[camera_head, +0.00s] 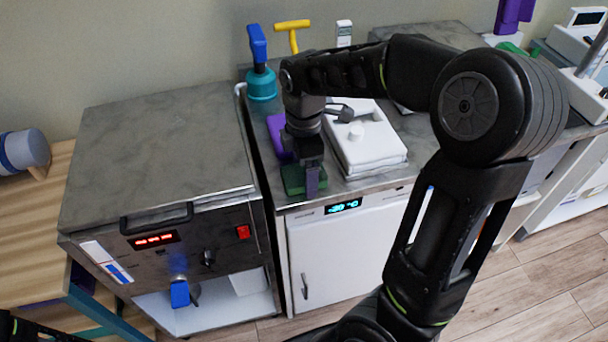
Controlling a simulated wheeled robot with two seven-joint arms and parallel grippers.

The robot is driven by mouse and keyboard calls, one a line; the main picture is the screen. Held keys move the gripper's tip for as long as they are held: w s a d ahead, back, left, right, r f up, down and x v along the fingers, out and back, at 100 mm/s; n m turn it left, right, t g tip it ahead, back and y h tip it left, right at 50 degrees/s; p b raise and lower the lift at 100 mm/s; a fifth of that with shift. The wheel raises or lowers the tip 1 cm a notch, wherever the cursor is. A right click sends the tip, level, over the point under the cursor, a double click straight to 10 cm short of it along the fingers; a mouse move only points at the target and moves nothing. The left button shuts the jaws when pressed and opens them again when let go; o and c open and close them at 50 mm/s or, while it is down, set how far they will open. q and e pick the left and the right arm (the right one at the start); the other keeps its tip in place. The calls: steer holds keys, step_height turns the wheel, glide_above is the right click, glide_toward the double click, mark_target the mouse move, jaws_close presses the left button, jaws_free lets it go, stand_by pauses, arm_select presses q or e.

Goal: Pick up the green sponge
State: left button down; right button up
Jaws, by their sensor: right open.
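The green sponge (292,181) is a dark green block at the front edge of the metal counter, beside a purple object. My right gripper (309,178) reaches down from above, right at the sponge. It is open, with one finger in front of the sponge's near side and hiding part of it. The far finger is hidden, so I cannot tell whether the sponge lies fully between the fingers or touches them. My left gripper is out of view; only a dark bit of arm shows at the bottom left.
The purple object (277,135) lies just behind the sponge. A white lidded box (368,150) stands close on the right. A teal bottle with a blue top (261,84) and a yellow-handled tool (292,38) stand behind. The metal cabinet (160,150) on the left has a clear top.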

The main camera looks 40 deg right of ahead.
steer(key=shift+f, duration=0.35)
stand_by(0.3)
steer(key=c, duration=1.6)
steer(key=shift+o, duration=0.2)
step_height(320, 180, up, 10)
steer(key=o, duration=0.9)
steer(key=shift+r, duration=0.15)
steer(key=c, duration=0.7)
